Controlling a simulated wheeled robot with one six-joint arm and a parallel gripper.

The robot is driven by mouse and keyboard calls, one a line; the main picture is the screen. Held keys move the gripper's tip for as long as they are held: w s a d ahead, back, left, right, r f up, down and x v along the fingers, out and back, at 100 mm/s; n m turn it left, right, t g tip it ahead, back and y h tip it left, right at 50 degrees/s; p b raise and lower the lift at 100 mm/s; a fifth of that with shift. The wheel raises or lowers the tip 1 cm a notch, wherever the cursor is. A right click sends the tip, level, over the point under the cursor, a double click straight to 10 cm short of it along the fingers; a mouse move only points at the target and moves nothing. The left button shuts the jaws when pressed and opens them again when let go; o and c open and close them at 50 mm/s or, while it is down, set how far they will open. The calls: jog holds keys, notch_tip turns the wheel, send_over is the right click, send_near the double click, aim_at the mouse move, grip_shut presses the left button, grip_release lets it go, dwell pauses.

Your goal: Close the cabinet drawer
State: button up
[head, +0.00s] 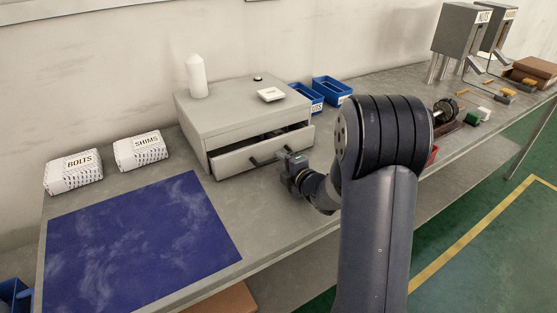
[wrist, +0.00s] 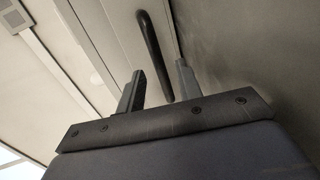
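The grey cabinet (head: 215,117) stands on the bench against the wall. Its drawer (head: 232,164) is pulled partly out, with a dark gap showing above the front panel. A dark bar handle (head: 262,160) is on the drawer front; in the wrist view the handle (wrist: 148,42) runs up from between my fingers. My gripper (head: 288,157) is at the right end of the handle, close to the drawer front. In the wrist view my gripper (wrist: 160,72) has its two fingers apart, one on each side of the handle's near end. Whether either finger touches it I cannot tell.
A white bottle (head: 196,76) and a small white dish (head: 270,94) stand on the cabinet. Blue bins (head: 331,91) are to its right, bolts (head: 73,172) and shims (head: 140,151) boxes to its left. A blue mat (head: 140,245) lies clear in front.

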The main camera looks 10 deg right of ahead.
jog(key=shift+x, duration=0.8)
jog(key=shift+d, duration=0.1)
jog(key=shift+c, duration=0.2)
grip_shut()
